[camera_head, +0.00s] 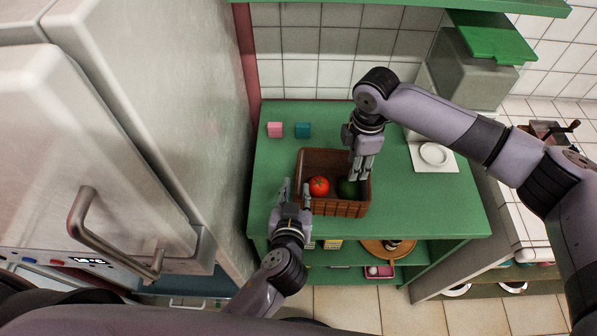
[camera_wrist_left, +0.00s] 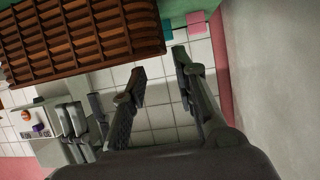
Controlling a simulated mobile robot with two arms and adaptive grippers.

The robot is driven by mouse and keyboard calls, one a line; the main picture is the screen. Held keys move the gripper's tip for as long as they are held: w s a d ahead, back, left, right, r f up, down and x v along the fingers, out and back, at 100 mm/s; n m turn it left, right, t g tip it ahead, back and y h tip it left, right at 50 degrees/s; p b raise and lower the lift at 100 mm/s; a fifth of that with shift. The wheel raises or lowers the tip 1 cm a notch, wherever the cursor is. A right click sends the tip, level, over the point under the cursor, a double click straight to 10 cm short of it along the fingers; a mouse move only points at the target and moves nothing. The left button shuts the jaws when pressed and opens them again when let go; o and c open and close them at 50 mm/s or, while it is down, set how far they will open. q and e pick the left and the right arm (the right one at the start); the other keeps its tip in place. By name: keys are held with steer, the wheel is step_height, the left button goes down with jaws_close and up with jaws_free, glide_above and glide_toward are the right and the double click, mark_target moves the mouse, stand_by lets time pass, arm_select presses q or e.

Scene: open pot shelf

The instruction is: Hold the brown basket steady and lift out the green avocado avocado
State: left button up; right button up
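The brown basket (camera_head: 334,206) stands on the green table in the head view, and its slatted side also shows in the left wrist view (camera_wrist_left: 85,40). Inside it are a red tomato (camera_head: 319,186) on the left and the dark green avocado (camera_head: 347,189) on the right. My left gripper (camera_head: 295,188) is open at the basket's left front corner; in the left wrist view its fingers (camera_wrist_left: 160,70) are spread with nothing between them. My right gripper (camera_head: 359,176) points down into the basket's right part, its fingertips by the avocado, which they partly hide. Whether they grip it I cannot tell.
A pink cube (camera_head: 275,129) and a teal cube (camera_head: 303,130) lie behind the basket on the green table (camera_head: 430,205). A white plate (camera_head: 433,154) is at the right. The fridge (camera_head: 150,120) closes off the left side.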

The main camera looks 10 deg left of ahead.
arm_select(q)
steer(key=x, duration=0.8)
steer(key=shift+w+f, duration=0.1)
steer(key=shift+w, duration=0.15)
steer(key=shift+c, duration=0.2)
jaws_close()
